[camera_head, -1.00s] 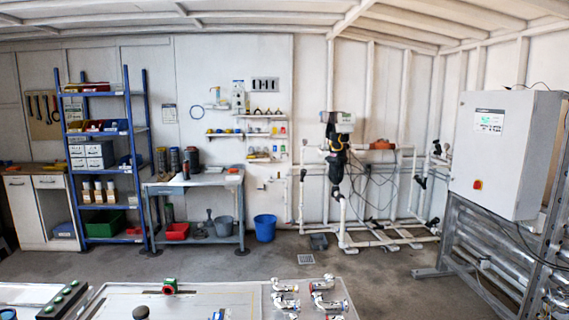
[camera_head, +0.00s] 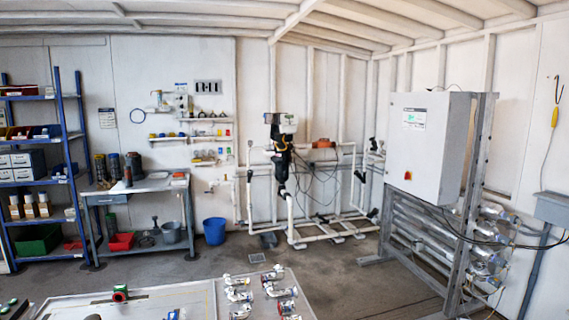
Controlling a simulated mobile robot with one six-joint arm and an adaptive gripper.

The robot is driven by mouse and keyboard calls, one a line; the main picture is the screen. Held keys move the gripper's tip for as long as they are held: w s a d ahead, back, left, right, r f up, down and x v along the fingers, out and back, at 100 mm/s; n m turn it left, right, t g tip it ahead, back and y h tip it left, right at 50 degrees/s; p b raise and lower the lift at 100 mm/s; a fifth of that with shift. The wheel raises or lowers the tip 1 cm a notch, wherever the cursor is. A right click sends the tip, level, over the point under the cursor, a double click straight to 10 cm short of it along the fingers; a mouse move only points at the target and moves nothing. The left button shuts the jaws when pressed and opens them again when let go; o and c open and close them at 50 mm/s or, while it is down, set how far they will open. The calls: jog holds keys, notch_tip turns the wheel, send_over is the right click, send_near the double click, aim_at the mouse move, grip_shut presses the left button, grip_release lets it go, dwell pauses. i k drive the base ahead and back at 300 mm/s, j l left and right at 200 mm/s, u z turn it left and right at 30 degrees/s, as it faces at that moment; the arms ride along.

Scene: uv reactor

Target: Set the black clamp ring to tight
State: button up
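I cannot make out the black clamp ring for certain in the head view. Steel tubes with clear, shiny ends (camera_head: 490,240) lie stacked in a grey metal frame (camera_head: 478,150) at the right; any ring on them is too small to tell. A black upright fitting with a yellow mark (camera_head: 281,150) sits on the white pipework (camera_head: 290,215) at the back wall. Small black parts also show along these pipes. My gripper is not in view.
A white control cabinet (camera_head: 428,148) is mounted on the frame. A table (camera_head: 160,305) with several white pipe fittings (camera_head: 238,290) stands in the foreground. A workbench (camera_head: 145,184), blue shelf rack (camera_head: 68,140) and blue bucket (camera_head: 214,231) stand left. Floor (camera_head: 330,270) is clear mid-room.

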aim_at(275, 159)
jog(key=i+l+z, duration=0.8)
jog(key=i+z, duration=0.45)
jog(key=i+u, duration=0.4)
jog(key=i+l+u, duration=0.1)
jog(key=i+u, duration=0.35)
jog(key=i, duration=0.15)
jog(key=i+l+u, duration=0.25)
jog(key=i+u, duration=0.15)
jog(key=i+l+u, duration=0.1)
jog(key=i+u, duration=0.35)
jog(key=i, duration=1.65)
jog(key=i+l, duration=0.15)
jog(key=i, duration=3)
